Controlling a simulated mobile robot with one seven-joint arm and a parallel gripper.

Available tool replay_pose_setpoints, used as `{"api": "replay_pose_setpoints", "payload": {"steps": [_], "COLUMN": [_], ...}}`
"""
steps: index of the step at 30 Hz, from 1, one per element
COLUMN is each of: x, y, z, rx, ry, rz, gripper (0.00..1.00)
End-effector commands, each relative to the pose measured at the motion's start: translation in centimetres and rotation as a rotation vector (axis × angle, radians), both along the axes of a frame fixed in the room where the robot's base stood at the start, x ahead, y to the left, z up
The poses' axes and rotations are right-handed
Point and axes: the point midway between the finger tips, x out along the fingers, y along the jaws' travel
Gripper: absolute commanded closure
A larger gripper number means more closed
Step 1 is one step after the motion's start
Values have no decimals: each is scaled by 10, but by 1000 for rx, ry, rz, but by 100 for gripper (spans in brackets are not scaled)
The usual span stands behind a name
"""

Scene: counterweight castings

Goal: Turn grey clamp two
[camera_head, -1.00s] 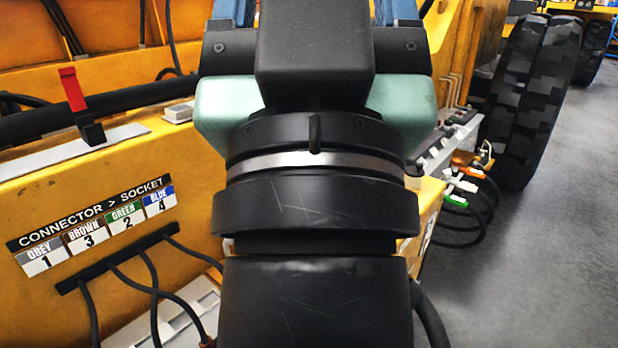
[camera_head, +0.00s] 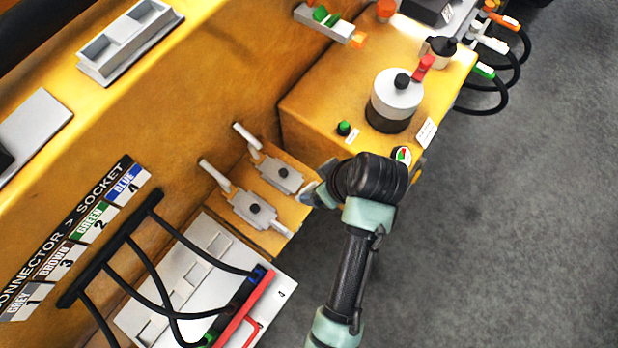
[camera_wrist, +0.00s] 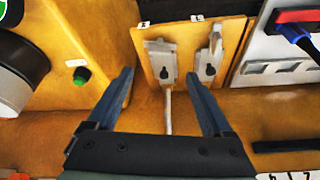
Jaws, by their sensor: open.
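Two grey clamps sit side by side on an orange plate (camera_head: 285,208). In the head view one clamp (camera_head: 281,176) is nearer my gripper and the other clamp (camera_head: 255,211) is lower left. Each has a dark round knob and a pale handle pointing up-left. In the wrist view the nearer clamp (camera_wrist: 160,63) appears between the finger lines, its handle pointing down the picture. The other clamp (camera_wrist: 209,62) is to the right, its handle apparently hidden by the right finger. Number tags are too small to read. My gripper (camera_wrist: 158,76) is open and empty; it shows beside the plate in the head view (camera_head: 318,194).
A green button (camera_head: 344,128) and a grey-black cylinder with a red lever (camera_head: 395,100) stand beyond the plate. A socket panel (camera_head: 180,285) with black cables and a red handle (camera_head: 245,310) lies lower left. Open floor (camera_head: 500,230) is at right.

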Motion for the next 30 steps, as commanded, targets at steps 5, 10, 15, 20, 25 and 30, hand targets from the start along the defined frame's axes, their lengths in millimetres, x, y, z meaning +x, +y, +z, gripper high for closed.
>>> {"api": "replay_pose_setpoints", "payload": {"steps": [5,10,15,20,25,30], "x": [10,20,27,31,31,31], "y": [9,16,22,24,25,25], "z": [-33,-61,-81,-91,-94,-94], "rx": [-1,-1,-1,-2,-2,-2], "ry": [3,-1,-1,-5,-5,-5], "rz": [1,-1,-1,-2,-2,-2], "gripper": [15,15,15,15,15,15]}}
